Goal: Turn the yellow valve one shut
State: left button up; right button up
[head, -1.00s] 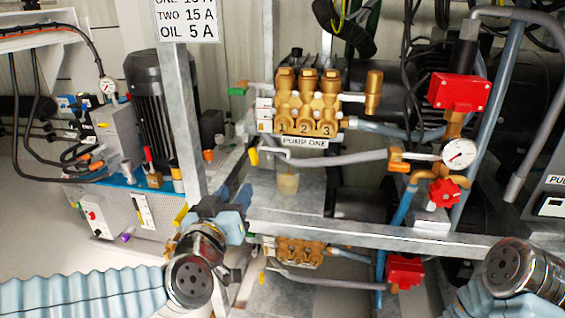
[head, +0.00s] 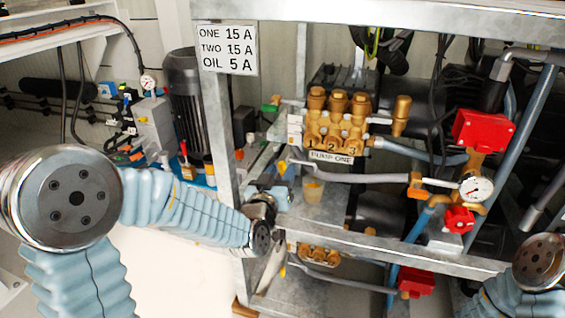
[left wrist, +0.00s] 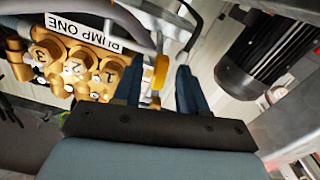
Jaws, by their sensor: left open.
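The small yellow valve handle (head: 283,167) sits at the left end of the grey hose, to the left of the PUMP ONE label. In the left wrist view the yellow handle (left wrist: 160,71) shows between the two dark blue fingertips, nearer the left one in the picture, with gaps on both sides. My left gripper (head: 277,180) is just below the handle in the head view; it also shows in the left wrist view (left wrist: 158,79), open and not closed on anything. I cannot tell how deep the handle lies between the fingers. My right gripper is not in view; only part of my right arm shows.
The brass pump (head: 337,125) stands right of the valve. The grey hose (head: 370,179) runs right toward a gauge (head: 475,188) and red box (head: 483,130). A metal post (head: 219,130) and the shelf rail (head: 400,251) are close to my left arm.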

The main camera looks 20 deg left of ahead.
pick_arm(q)
jog(key=shift+w, duration=1)
jog(key=shift+c, duration=0.4)
grip_shut()
jog(key=shift+f+m+b, duration=0.15)
jog(key=shift+m+b, duration=0.35)
jog(key=shift+b, duration=0.2)
jog(key=shift+m+b, duration=0.3)
jog(key=shift+m, duration=0.3)
jog(key=shift+r, duration=0.2)
